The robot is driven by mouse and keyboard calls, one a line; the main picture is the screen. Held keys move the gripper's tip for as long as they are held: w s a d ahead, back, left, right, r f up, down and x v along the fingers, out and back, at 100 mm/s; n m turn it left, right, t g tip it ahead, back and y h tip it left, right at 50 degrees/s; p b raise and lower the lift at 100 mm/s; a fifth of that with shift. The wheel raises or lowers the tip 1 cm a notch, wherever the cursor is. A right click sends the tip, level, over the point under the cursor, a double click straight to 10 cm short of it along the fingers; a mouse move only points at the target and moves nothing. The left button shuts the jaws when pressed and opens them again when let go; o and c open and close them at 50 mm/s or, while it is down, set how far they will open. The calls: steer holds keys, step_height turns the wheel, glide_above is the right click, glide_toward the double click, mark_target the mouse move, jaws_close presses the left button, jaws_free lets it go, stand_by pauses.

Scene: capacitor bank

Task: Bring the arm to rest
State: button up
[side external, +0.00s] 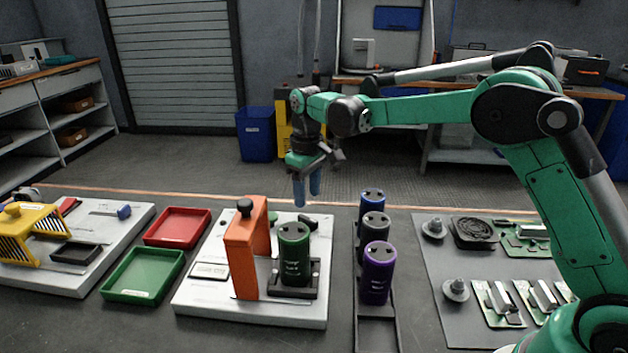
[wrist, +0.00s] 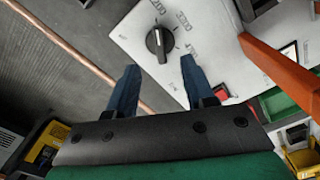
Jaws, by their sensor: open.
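My gripper (side external: 307,190) hangs in the air above the far edge of the white capacitor fixture, with its blue fingers pointing down. In the wrist view the two fingers (wrist: 158,88) stand apart with nothing between them. Beyond the fingertips the wrist view shows a black rotary knob (wrist: 159,42) on the white base plate (wrist: 130,32). A green capacitor (side external: 293,255) stands upright in the black holder of the fixture, beside an orange upright block (side external: 241,258). My gripper is apart from all of these.
A dark rack (side external: 376,325) right of the fixture holds blue (side external: 372,203), grey (side external: 375,228) and purple (side external: 377,275) capacitors. Red (side external: 178,227) and green (side external: 142,274) trays lie left. A grey mat (side external: 428,270) with circuit boards lies right. Open air surrounds my gripper.

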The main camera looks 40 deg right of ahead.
steer(key=s+r+m+t, duration=0.1)
steer(key=s+r+t, duration=0.2)
steer(key=s+r, duration=0.4)
steer(key=s+t, duration=0.1)
steer(key=s, duration=0.2)
steer(key=s+f+m+t, duration=0.1)
steer(key=s, duration=0.2)
steer(key=s+m+t, duration=0.1)
steer(key=s, duration=0.3)
steer(key=shift+a+f+t, duration=0.1)
steer(key=shift+f+t, duration=0.25)
steer(key=shift+t, duration=0.05)
steer(key=shift+s+f, duration=0.25)
steer(key=shift+s, duration=0.05)
